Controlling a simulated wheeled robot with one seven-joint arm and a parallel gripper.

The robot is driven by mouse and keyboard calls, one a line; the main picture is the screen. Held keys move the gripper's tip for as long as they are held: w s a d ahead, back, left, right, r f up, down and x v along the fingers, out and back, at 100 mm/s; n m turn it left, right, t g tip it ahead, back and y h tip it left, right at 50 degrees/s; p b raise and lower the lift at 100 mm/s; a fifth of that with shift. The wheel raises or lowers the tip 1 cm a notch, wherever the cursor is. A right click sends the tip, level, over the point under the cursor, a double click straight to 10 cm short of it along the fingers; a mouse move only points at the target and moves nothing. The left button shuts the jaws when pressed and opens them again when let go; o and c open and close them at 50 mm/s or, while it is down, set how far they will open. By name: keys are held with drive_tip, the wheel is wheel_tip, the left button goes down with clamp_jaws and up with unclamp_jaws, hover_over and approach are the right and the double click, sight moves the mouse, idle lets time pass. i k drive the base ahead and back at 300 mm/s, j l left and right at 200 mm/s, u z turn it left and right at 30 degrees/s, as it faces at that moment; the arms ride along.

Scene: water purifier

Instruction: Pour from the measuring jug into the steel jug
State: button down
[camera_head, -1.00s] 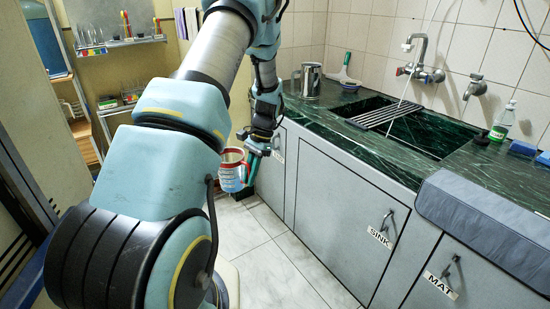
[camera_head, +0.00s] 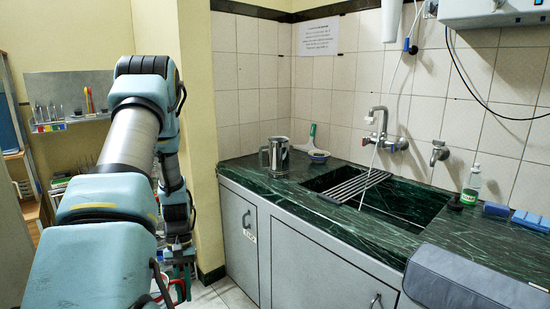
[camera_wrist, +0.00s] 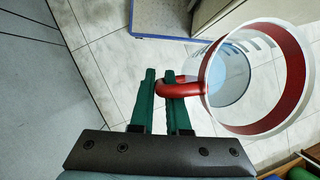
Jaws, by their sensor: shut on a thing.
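The measuring jug (camera_wrist: 262,78) is see-through, with a red and white rim and a red handle. My gripper (camera_wrist: 163,84) has its green fingers shut on the handle; the jug is held above the floor. A pale bluish round shows inside it; I cannot tell if this is liquid. In the head view my gripper (camera_head: 180,262) is low, left of the counter, and only part of the jug's red edge (camera_head: 181,289) shows. The steel jug (camera_head: 274,156) stands upright on the green counter's left end, apart from and above my gripper in the picture.
The green counter (camera_head: 262,183) has a sink with a rack (camera_head: 354,187) right of the steel jug. A green-handled brush (camera_head: 312,136) stands behind the steel jug. A wall corner (camera_head: 197,130) lies left of the counter.

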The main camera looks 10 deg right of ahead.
sight(277, 147)
drive_tip(key=i+l, duration=0.1)
drive_tip(key=i, duration=0.5)
drive_tip(key=i+l, duration=0.1)
drive_tip(key=i, duration=0.55)
